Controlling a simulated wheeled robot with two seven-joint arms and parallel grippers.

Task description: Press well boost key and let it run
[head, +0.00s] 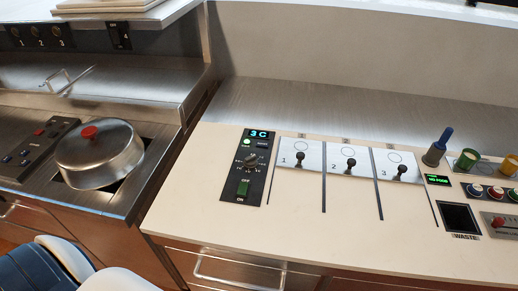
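A black control panel (249,168) lies on the pale counter. Its display (260,134) reads "3 C". Below the display are a lit round lamp (247,142) and a small dark key (262,144) whose label is too small to read. A round knob (250,160) sits mid-panel, and a green rocker switch (243,187) sits below it between OFF and ON marks. Three lidded wells, 1 (290,150), 2 (342,163) and 3 (391,168), lie to the panel's right.
A domed steel lid with a red knob (98,158) sits at left beside another dark panel (38,145). Right of the wells are a blue-handled tool (438,146), a green display (438,180), a waste opening (461,218) and colored buttons (494,192). The counter front is clear.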

